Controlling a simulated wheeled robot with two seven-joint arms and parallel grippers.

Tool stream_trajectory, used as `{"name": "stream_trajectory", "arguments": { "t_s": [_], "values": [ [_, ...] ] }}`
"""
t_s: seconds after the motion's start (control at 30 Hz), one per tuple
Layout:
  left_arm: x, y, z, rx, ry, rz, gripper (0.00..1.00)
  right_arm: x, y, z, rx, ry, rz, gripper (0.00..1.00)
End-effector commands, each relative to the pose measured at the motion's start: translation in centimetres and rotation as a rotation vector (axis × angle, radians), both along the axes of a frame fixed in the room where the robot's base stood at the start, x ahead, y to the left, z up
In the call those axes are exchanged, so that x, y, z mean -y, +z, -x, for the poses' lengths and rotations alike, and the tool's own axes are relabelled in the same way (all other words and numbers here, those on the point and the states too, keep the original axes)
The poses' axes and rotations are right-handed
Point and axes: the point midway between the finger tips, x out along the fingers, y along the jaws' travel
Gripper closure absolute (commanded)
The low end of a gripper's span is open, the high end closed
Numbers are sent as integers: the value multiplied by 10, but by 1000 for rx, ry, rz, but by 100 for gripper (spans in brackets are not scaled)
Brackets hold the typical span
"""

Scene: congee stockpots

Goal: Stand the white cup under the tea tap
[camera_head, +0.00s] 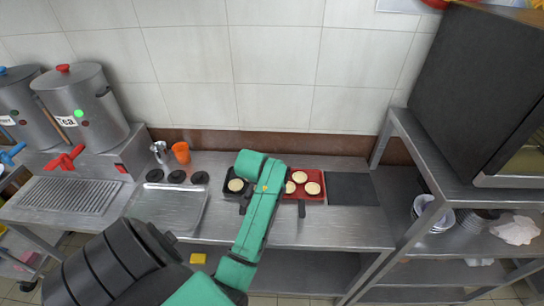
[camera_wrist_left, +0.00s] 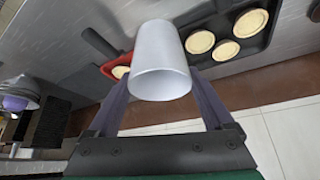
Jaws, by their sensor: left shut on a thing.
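My left gripper (camera_wrist_left: 161,78) is shut on the white cup (camera_wrist_left: 160,45), with one finger on each side of it in the left wrist view. The cup's wide open end is towards the camera. In the head view my left arm reaches over the pans and hides the cup and the fingers. The tea urn (camera_head: 92,100) is a grey pot with a red knob, a green dot and a label that looks like TEA. Its red tap (camera_head: 65,158) sticks out at the front, above a slatted drip tray (camera_head: 66,196). My right gripper is not in view.
A second urn (camera_head: 20,90) with a blue tap (camera_head: 12,154) stands at the far left. An orange cup (camera_head: 181,152), a metal jug (camera_head: 159,151) and black discs (camera_head: 177,177) stand near the urn. A red pan (camera_head: 314,199) holds pale cakes. A metal tray (camera_head: 165,208) lies on the counter.

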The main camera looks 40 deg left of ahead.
Motion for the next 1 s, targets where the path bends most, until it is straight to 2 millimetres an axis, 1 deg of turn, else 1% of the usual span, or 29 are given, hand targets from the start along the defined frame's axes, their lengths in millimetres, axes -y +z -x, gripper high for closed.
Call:
{"name": "stream_trajectory", "arguments": {
  "t_s": [0.03,0.1,0.17,0.2,0.33,0.4,0.67,0.7,0.73,1.0],
  "values": [
    [0,-12,1,-5,0,1,69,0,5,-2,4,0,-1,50],
    [0,-25,0,-2,0,0,69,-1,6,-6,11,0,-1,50],
    [0,-34,0,-1,0,0,69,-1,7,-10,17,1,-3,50],
    [0,-41,1,-3,0,1,69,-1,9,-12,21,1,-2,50],
    [0,-64,0,-2,0,0,69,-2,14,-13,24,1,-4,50],
    [0,-70,0,1,0,-1,69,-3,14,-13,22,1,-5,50],
    [0,-72,-1,3,0,-1,69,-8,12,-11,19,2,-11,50],
    [0,-73,-1,3,0,-2,11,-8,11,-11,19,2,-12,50],
    [0,-72,-1,3,-1,-1,0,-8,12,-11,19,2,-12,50],
    [0,-70,-1,3,0,-1,0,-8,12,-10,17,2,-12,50]
  ]
}}
